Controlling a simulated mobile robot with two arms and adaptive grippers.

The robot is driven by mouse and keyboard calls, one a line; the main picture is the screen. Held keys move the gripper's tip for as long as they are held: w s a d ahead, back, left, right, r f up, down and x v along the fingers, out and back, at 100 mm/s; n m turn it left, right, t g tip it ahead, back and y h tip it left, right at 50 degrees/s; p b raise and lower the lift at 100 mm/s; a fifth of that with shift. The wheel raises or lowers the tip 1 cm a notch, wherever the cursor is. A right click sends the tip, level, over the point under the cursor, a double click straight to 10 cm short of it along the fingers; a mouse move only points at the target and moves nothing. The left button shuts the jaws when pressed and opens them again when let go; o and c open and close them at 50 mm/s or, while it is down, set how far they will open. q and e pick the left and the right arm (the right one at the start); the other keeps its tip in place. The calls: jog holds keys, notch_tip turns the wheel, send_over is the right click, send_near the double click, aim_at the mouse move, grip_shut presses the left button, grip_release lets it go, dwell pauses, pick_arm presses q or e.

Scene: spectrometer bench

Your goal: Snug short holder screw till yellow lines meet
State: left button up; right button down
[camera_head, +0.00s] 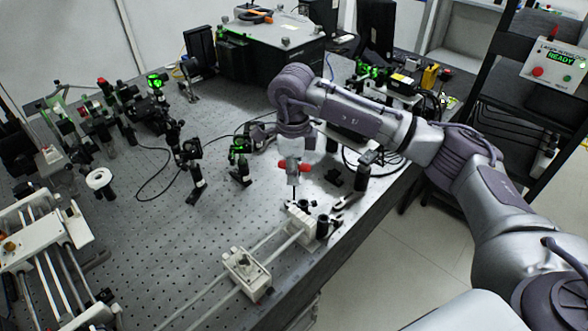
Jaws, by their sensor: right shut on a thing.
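My right gripper (292,156) points down over the bench's right part. It is shut on a tool with a red crosswise handle (304,168) and a thin dark shaft pointing down. The tool's tip is above or near a white block (299,218) and short black cylinders (322,227); I cannot tell if it touches anything. Several black post holders stand on the bench, one carrying a green-lit mount (240,150). I cannot tell which is the short holder. Its screw and the yellow lines are too small to make out. My left gripper is not in view.
The perforated bench (150,240) is clear at centre left. Two light rails run to a white carriage (246,268) at the front. A white rail frame (30,240) stands at left. A large black box (270,45) is at the back.

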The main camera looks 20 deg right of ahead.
jog(key=shift+f, duration=0.4)
dwell(0.3)
jog(key=shift+f+b, duration=0.55)
jog(key=shift+b, duration=0.15)
